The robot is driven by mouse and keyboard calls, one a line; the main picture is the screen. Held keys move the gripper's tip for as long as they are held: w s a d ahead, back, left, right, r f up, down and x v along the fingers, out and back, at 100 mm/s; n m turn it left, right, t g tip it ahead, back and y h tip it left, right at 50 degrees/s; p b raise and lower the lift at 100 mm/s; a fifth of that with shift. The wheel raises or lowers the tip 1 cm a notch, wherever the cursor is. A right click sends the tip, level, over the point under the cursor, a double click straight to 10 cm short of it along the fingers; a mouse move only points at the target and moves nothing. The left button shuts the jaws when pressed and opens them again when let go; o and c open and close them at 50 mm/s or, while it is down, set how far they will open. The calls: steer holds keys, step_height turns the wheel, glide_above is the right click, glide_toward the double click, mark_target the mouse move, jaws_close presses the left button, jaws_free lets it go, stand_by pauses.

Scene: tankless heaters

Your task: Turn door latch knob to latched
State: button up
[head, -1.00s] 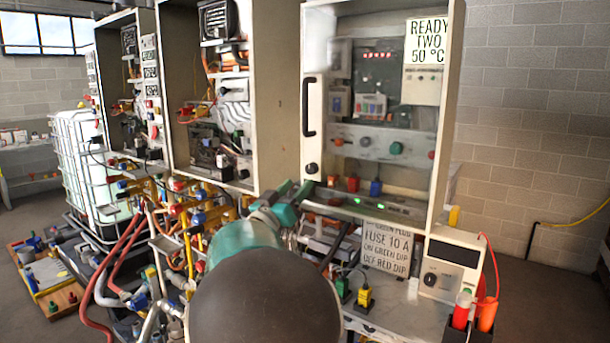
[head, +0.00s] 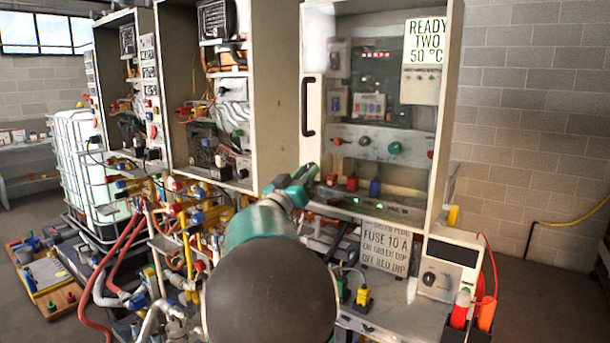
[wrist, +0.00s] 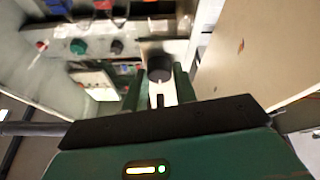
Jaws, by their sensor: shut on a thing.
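The door latch knob (wrist: 159,68) is a round black knob, seen in the wrist view between the fingertips of my gripper (wrist: 157,88). The green fingers are shut on it, one on each side. In the head view my teal gripper (head: 307,174) reaches the lower left corner of the right-hand cabinet door and hides the knob. The door's pale left frame (head: 314,60) carries a black vertical handle (head: 308,107) above the knob. I cannot tell which way the knob is turned.
Behind the door are a panel with knobs (head: 394,148) and a blue switch (head: 375,187). The "READY TWO 50 °C" sign (head: 425,42) is at upper right. Pipes and hoses crowd the left below the cabinets. A meter box (head: 448,265) stands at lower right.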

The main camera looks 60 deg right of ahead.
steer(key=shift+m+g, duration=0.4)
steer(key=shift+m, duration=0.2)
steer(key=m+g, duration=0.1)
steer(key=m, duration=0.1)
steer(key=m+g, duration=0.1)
steer(key=m, duration=0.2)
steer(key=shift+w+g+y, duration=0.2)
steer(key=shift+g+y, duration=0.1)
steer(key=shift+y, duration=0.1)
steer(key=m+g+y, duration=0.1)
steer(key=m, duration=0.2)
steer(key=m+g, duration=0.1)
steer(key=m, duration=0.2)
steer(key=shift+w+r+y, duration=0.1)
steer(key=shift+r+y, duration=0.05)
steer(key=shift+y, duration=0.25)
steer(key=m+y, duration=0.1)
steer(key=m, duration=0.2)
steer(key=m+g+y, duration=0.1)
steer(key=m, duration=0.1)
steer(key=shift+w+r+m, duration=0.1)
steer(key=shift+r+m, duration=0.05)
steer(key=shift+m, duration=0.25)
steer(key=m+y, duration=0.2)
steer(key=m, duration=0.2)
steer(key=shift+r+m, duration=0.15)
steer(key=shift+m, duration=0.25)
steer(key=o, duration=1)
